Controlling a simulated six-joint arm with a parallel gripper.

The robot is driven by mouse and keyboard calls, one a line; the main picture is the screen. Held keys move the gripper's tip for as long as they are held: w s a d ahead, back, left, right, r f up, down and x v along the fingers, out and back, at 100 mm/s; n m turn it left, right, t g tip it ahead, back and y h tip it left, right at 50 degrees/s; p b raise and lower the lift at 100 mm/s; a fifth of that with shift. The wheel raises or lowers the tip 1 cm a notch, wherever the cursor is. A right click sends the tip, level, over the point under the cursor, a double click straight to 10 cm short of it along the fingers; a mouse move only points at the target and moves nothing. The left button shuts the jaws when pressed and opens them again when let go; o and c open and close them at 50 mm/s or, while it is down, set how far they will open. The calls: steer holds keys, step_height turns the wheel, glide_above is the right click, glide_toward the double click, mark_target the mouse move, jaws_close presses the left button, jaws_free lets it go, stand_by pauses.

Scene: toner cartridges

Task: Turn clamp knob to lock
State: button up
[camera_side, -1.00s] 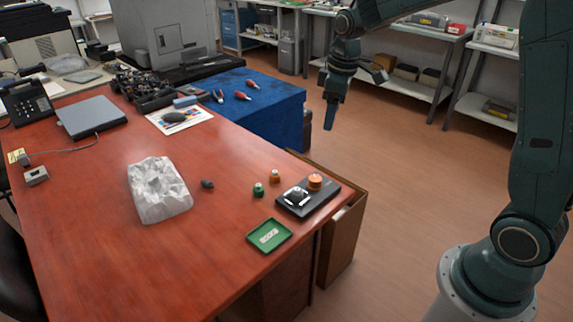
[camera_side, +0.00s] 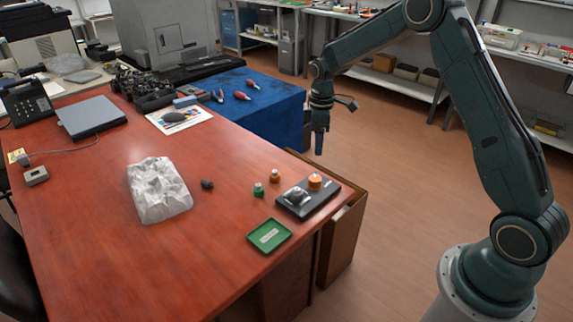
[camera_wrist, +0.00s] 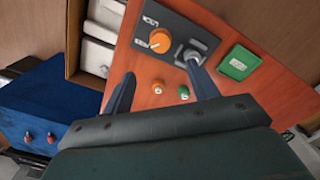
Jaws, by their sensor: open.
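The orange clamp knob (camera_side: 315,181) stands on the right part of a dark base plate (camera_side: 322,205) at the table's right edge. A grey metal clamp piece (camera_side: 296,196) sits on the same plate, left of the knob. My gripper (camera_side: 319,143) hangs pointing down beyond the table's right edge, higher than and apart from the knob. In the wrist view its two fingers (camera_wrist: 160,88) are spread with nothing between them.
A green tray (camera_side: 270,236) lies in front of the plate. A green cap (camera_side: 258,189) and an orange cap (camera_side: 274,176) stand left of it. A crumpled white bag (camera_side: 159,190) and a small dark piece (camera_side: 207,184) lie farther left.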

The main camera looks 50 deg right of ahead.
mark_target(316, 178)
step_height(316, 178, down, 14)
steer(key=shift+r, duration=0.1)
stand_by(0.7)
steer(key=c, duration=1)
